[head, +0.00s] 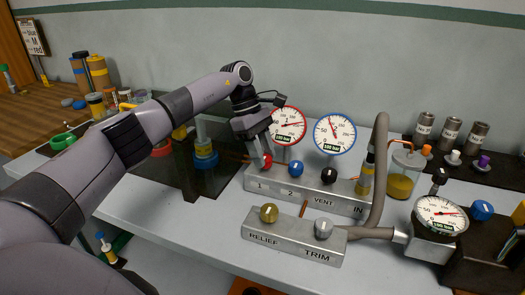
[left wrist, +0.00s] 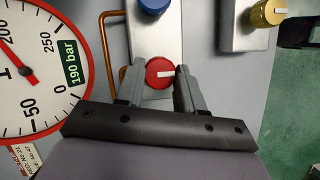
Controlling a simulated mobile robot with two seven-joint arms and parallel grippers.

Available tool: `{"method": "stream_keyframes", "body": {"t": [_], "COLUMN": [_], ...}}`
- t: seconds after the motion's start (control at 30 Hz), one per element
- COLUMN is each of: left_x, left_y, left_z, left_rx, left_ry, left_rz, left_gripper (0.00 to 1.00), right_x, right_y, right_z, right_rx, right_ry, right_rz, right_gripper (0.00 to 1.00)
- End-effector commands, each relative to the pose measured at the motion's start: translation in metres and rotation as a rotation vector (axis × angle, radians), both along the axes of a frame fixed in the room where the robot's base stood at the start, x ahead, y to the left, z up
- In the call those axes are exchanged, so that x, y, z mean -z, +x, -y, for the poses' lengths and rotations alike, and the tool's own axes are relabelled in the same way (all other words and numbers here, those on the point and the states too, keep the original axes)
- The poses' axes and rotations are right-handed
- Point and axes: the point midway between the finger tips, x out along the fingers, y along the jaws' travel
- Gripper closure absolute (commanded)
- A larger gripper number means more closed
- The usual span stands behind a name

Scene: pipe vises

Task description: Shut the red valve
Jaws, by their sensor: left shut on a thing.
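The red valve knob (head: 265,161) stands above the "1" mark on the grey manifold block (head: 330,194). My left gripper (head: 261,152) comes down on it from above and is shut on it. In the head view the fingers partly hide the knob. The red-rimmed gauge (head: 288,126) stands just behind it and also shows large in the left wrist view (left wrist: 35,70). My right gripper is not in view.
A blue knob (head: 295,168) is close beside the red one, then a black knob (head: 328,176) and a blue-rimmed gauge (head: 335,134). A front block holds a yellow knob (head: 269,213) and a silver knob (head: 323,228). A thick grey hose (head: 379,170) rises at the right.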

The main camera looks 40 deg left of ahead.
Motion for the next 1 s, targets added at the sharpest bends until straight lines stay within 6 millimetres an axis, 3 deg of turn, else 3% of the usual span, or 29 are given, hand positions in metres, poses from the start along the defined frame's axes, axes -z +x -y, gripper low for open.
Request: {"method": "stream_keyframes", "body": {"t": [0.3, 0.33, 0.4, 0.73, 1.0], "left_x": [-0.001, -0.001, -0.001, -0.003, -0.040], "left_y": [0.000, 0.000, 0.000, 0.000, 0.001], "left_z": [0.000, 0.000, 0.000, -0.001, -0.016], "left_rx": [0.005, 0.005, 0.004, 0.002, 0.001], "left_ry": [0.000, 0.000, 0.000, 0.000, 0.000], "left_rz": [0.003, 0.003, 0.003, 0.002, 0.005], "left_gripper": [0.93, 0.56, 0.37, 0.37, 0.37], "right_x": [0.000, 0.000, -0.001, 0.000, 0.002], "right_y": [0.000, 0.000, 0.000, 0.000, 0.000], "right_z": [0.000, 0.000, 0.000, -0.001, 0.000], "right_rx": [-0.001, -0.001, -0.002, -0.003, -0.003], "right_ry": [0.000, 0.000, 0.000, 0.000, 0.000], "right_rz": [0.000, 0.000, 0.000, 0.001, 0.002], "right_gripper": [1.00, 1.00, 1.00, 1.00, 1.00]}}
